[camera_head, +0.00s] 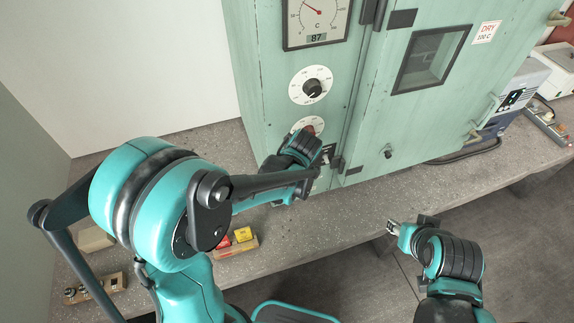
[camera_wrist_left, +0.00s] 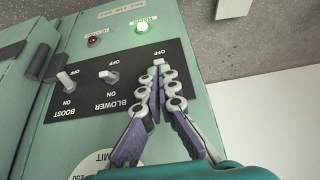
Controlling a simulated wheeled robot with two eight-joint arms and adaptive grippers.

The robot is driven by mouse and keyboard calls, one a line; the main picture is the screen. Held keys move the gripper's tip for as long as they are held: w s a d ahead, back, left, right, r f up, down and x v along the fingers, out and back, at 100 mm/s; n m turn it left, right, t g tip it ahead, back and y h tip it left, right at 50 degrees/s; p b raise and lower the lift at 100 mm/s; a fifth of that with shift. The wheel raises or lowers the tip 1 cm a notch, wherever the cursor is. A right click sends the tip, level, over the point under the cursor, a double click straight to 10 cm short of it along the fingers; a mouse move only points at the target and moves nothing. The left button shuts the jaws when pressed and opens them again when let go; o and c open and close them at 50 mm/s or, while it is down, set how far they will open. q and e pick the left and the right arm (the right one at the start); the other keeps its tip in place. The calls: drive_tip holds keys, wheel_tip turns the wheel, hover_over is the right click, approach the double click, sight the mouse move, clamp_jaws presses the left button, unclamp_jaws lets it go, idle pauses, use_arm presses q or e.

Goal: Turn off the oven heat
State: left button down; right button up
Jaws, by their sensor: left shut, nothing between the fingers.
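The oven is a pale green cabinet (camera_head: 345,100) with a gauge (camera_head: 318,15) whose digital readout shows 87. In the left wrist view, upside down, a black switch panel (camera_wrist_left: 88,97) carries toggles labelled BOOST (camera_wrist_left: 66,82) and BLOWER (camera_wrist_left: 109,78), each marked OFF and ON. My left gripper (camera_wrist_left: 158,66) is shut and empty in front of the panel's right part, beside BLOWER. A small pale tip shows at its fingertips; the label there is hidden. In the head view my left gripper (camera_head: 318,158) is at the oven's lower front. My right gripper (camera_head: 408,224) is over the bench's front edge, apart from the oven.
A green lamp (camera_wrist_left: 143,27) is lit and a red lamp (camera_wrist_left: 94,41) looks dark. A black-knob dial (camera_head: 313,87) and a red-knob dial (camera_head: 311,127) sit above the panel. Small blocks (camera_head: 238,243) lie on the concrete bench (camera_head: 350,220). A blue-grey device (camera_head: 515,95) stands right.

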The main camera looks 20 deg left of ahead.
use_arm(q)
drive_tip(key=shift+s+d+f+t+b, duration=0.1)
drive_tip(key=shift+s+f+t+b, duration=0.1)
drive_tip(key=shift+t+b, duration=0.2)
drive_tip(key=t+y+b, duration=0.1)
drive_tip(key=b, duration=0.1)
drive_tip(key=s+f+t+y+b, duration=0.1)
drive_tip(key=b, duration=0.1)
drive_tip(key=shift+d+f+b, duration=0.25)
drive_tip(key=shift+d+b, duration=0.1)
drive_tip(key=shift+d, duration=0.05)
idle(0.3)
drive_tip(key=shift+f, duration=0.15)
idle(0.4)
drive_tip(key=shift+r+p, duration=0.5)
drive_tip(key=shift+r, duration=0.35)
drive_tip(key=shift+s, duration=0.15)
